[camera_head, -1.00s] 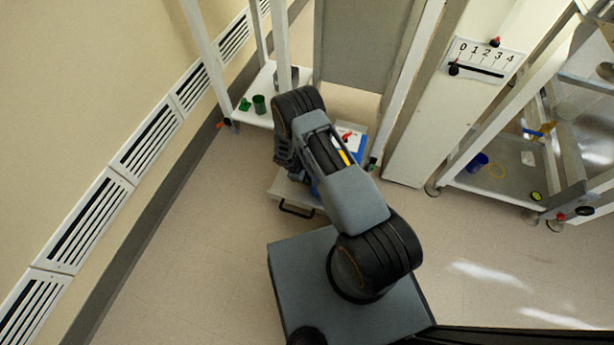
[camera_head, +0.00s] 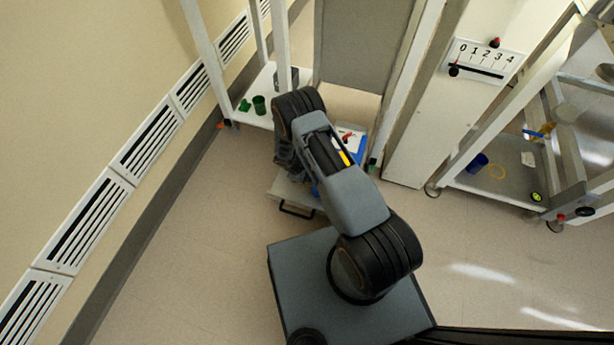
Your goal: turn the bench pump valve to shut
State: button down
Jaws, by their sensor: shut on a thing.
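My arm reaches forward from my base and bends down over a low unit with a pale drawer front and a dark handle (camera_head: 297,212). The end of my arm is hidden behind its own links, so my gripper's fingers and whatever lies between them do not show. A small red part (camera_head: 347,138) is visible on a white and blue item (camera_head: 357,146) just right of my forearm. I cannot tell if it belongs to the bench pump valve. No valve handle is plainly visible, and its position cannot be read.
A white-framed rack on the left holds green cups (camera_head: 260,104). A 0–4 slider scale (camera_head: 484,60) is on the white column. Floor is clear left and right of my base.

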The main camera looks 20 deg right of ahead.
jog(key=shift+a+f+m+b, duration=0.1)
jog(key=shift+m+b, duration=0.3)
jog(key=shift+m, duration=0.2)
jog(key=shift+s+g, duration=0.1)
jog(key=shift+g, duration=0.2)
jog(key=c, duration=1.1)
grip_release()
jog(key=p+v, duration=0.4)
jog(key=v, duration=1)
